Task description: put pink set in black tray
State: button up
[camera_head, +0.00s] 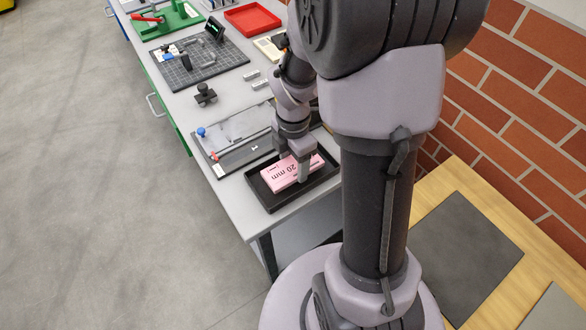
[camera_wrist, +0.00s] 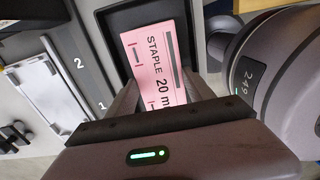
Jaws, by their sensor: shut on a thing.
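The pink set (camera_head: 280,178) is a flat pink block with dark print. It lies within the black tray (camera_head: 262,197) at the near end of the grey bench. In the wrist view the pink set (camera_wrist: 140,48) reads "STAPLE 20 m", and the black tray (camera_wrist: 100,30) shows around its far side. My gripper (camera_head: 297,172) points down over the tray and is shut on the pink set, with a finger on each side. It also shows in the wrist view (camera_wrist: 160,95). Whether the set touches the tray floor is hard to tell.
A grey fixture (camera_head: 235,138) with blue and red knobs sits just beyond the tray. Further back are a small black clamp (camera_head: 205,94), a dark gridded mat (camera_head: 190,72), a red tray (camera_head: 253,18) and a green fixture (camera_head: 165,22). A brick wall (camera_head: 535,90) stands at right.

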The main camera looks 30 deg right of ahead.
notch_tip(320, 180, down, 2)
jog(key=shift+f+b, duration=0.15)
jog(key=shift+b, duration=0.15)
jog(key=shift+r, duration=0.2)
jog(key=shift+f, duration=0.2)
jog(key=o, duration=1.6)
jog(key=shift+r, duration=0.1)
